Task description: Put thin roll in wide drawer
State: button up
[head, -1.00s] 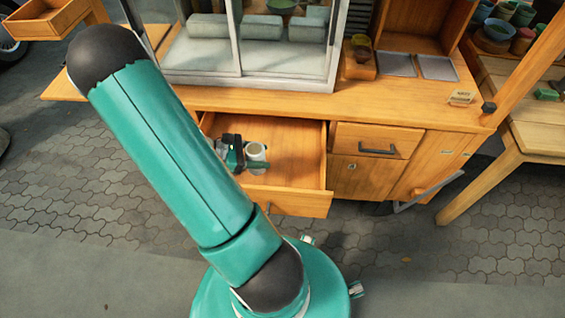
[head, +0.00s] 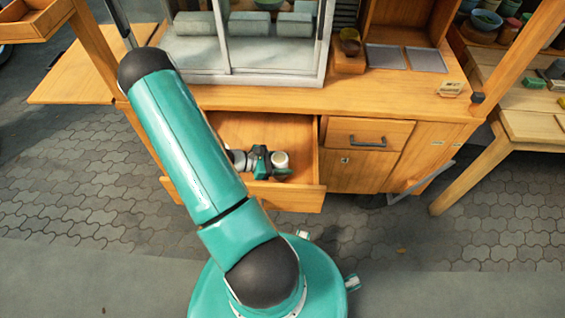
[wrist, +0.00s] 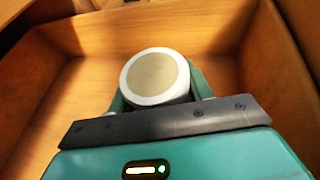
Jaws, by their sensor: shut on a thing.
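The thin roll (head: 280,160) is a short white cylinder; its round tan end faces the camera in the wrist view (wrist: 154,78). My gripper (head: 274,170) is shut on it, with a teal finger on each side of the roll. The wide drawer (head: 290,196) is pulled open at the front of the wooden cart. In the wrist view the drawer's wooden walls (wrist: 285,75) surround the roll and my gripper. I cannot tell whether the roll touches the drawer floor. My arm hides the drawer's left part in the head view.
A smaller closed drawer (head: 368,134) with a dark handle is right of the open one. A glass case (head: 270,60) with grey rolls stands on the countertop (head: 400,100). A side table (head: 510,140) is at the right. The paved floor in front is clear.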

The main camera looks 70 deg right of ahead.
jog(key=o, duration=0.9)
jog(key=shift+f, duration=0.1)
jog(key=shift+o, duration=0.2)
jog(key=shift+w+r, duration=0.2)
jog(key=v, duration=1.1)
jog(key=shift+w+a+r, duration=0.15)
jog(key=shift+w, duration=0.1)
